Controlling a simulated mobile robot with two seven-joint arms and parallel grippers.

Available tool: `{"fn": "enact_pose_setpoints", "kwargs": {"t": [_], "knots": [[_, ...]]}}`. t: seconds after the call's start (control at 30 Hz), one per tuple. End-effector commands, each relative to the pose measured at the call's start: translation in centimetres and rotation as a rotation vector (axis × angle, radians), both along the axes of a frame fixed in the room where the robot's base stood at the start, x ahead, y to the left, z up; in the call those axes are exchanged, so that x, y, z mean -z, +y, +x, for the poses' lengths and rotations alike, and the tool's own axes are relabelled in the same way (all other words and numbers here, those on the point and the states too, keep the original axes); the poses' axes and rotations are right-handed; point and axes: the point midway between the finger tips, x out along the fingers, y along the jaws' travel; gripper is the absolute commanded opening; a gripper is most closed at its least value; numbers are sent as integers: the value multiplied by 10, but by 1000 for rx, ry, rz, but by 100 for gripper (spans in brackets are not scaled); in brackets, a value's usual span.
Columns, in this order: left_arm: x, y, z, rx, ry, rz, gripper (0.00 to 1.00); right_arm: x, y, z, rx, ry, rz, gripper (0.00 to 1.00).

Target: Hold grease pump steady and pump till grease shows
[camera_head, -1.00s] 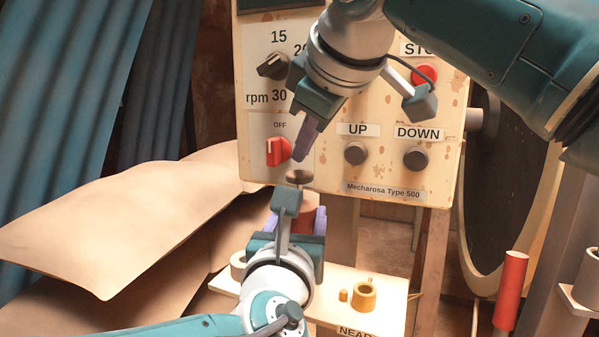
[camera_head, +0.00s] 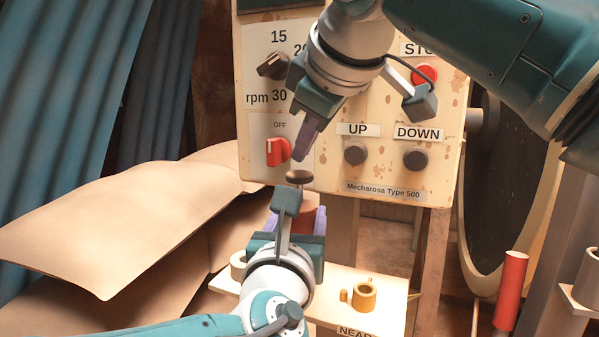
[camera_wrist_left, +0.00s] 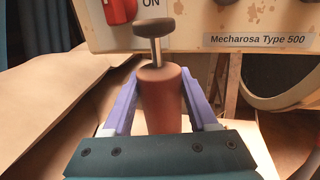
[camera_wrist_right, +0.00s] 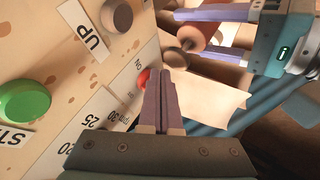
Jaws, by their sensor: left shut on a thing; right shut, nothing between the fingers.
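The grease pump (camera_wrist_left: 162,98) is a reddish-brown cylinder with a metal rod and a dark round knob (camera_wrist_left: 154,28) on top. My left gripper (camera_head: 298,220) is shut around its body and holds it upright above the shelf. The pump also shows between the left fingers in the right wrist view (camera_wrist_right: 196,38). The knob also shows in the head view (camera_head: 299,177), just below my right gripper. My right gripper (camera_head: 303,150) is shut and empty, its fingertips a little above the knob and apart from it. No grease can be made out.
A control panel (camera_head: 400,100) with switches and buttons stands behind the grippers. A pale shelf (camera_head: 390,300) below carries a yellow cup (camera_head: 365,295) and a small yellow piece. Tan sacks (camera_head: 110,225) lie at the left. A red cylinder (camera_head: 510,290) stands at the right.

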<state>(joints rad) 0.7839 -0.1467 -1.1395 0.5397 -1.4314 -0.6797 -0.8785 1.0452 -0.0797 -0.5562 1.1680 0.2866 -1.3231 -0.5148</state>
Motion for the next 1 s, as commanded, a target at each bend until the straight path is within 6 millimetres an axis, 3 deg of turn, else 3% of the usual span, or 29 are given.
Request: {"fn": "enact_pose_setpoints", "kwargs": {"t": [1.0], "knots": [[0, 0, 0, 0, 1, 0, 0, 9, 0, 0, 0, 0, 0, 0]]}}
